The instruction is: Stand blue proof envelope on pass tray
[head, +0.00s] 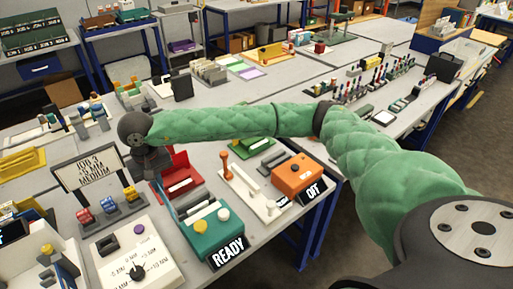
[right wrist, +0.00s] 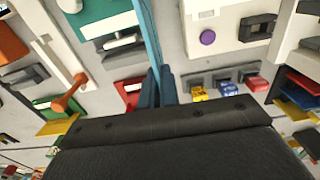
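My right gripper (head: 160,178) reaches in from the right and points down over the table. In the right wrist view its two dark blue fingers (right wrist: 157,88) are closed on a thin blue sheet, the blue proof envelope (right wrist: 151,35), seen edge-on. In the head view a blue edge of the envelope (head: 169,205) shows below the gripper, between the red tray and the sign. A green tray (head: 262,147), probably the pass tray, lies to the right, partly behind my arm; it also shows in the right wrist view (right wrist: 42,103). My left gripper is not in view.
A red tray (head: 183,163) stands right beside the gripper. A teal READY machine (head: 205,236) is in front, an orange OFF machine (head: 298,172) to the right. A JOB 3 sign (head: 90,172) and coloured blocks (head: 108,207) stand left. An orange lever (head: 225,165) rises between the trays.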

